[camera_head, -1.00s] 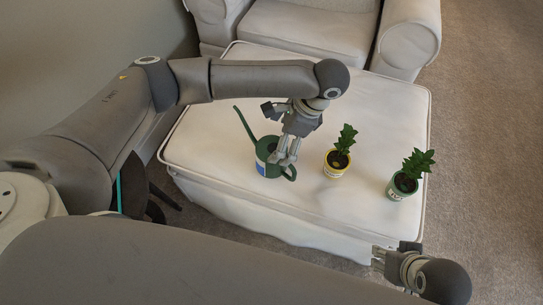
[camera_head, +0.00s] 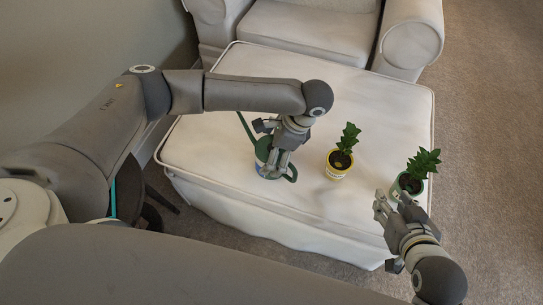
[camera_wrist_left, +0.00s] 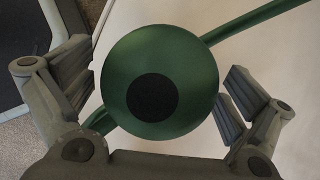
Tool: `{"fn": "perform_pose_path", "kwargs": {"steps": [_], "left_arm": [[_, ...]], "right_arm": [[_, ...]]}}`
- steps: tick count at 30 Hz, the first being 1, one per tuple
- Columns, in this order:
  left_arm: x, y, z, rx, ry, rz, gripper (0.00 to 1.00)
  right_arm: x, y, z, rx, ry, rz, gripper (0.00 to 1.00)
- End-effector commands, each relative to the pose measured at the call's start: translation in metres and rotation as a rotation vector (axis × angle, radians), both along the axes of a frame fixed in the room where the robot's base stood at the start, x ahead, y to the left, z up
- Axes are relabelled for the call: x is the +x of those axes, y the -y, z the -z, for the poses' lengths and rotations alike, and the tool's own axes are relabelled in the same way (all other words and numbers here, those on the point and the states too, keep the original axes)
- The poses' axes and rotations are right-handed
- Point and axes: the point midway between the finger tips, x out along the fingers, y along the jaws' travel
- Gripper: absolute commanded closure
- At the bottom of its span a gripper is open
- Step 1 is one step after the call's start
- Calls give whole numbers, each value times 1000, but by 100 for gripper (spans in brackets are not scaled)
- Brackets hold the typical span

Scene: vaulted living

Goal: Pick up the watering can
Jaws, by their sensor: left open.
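The green watering can (camera_head: 262,152) stands upright on the white ottoman, with its long spout pointing up and left and its handle at the lower right. My left gripper (camera_head: 275,168) is over the can and hides part of it. In the left wrist view the can's round green top with a dark opening (camera_wrist_left: 160,88) lies between the two spread fingers of my left gripper (camera_wrist_left: 160,95). The fingers are open. My right gripper (camera_head: 384,203) is near the ottoman's right front edge, empty, with its fingers apart.
A yellow pot with a plant (camera_head: 339,163) stands right of the can on the ottoman (camera_head: 220,140). A green pot with a plant (camera_head: 410,184) stands further right, close to my right gripper. A white armchair (camera_head: 300,30) is behind.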

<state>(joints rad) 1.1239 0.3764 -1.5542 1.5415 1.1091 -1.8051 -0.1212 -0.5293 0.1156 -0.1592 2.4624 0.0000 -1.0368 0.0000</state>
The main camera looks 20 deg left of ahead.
Motion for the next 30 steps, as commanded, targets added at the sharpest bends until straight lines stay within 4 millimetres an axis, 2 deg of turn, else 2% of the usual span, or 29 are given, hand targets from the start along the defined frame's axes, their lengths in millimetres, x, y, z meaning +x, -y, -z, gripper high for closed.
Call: {"fn": "perform_pose_path", "kwargs": {"steps": [6, 18, 21, 22, 23, 30], "left_arm": [[0, 0, 0, 0, 0, 0, 1], [0, 0, 0, 0, 0, 1, 53], [0, 0, 0, 0, 0, 1, 65], [0, 0, -1, -1, 1, 0, 65], [0, 0, -1, -1, 1, 0, 71], [0, 1, -2, -1, 1, 0, 71]], "right_arm": [[0, 0, 0, 0, 2, 0, 60], [0, 0, 0, -1, 0, 1, 60], [0, 0, 0, -1, 0, 1, 60], [0, 0, 0, -1, 0, 1, 60], [0, 0, 0, -1, 0, 1, 60], [0, 0, 0, -1, -3, 1, 60]]}}
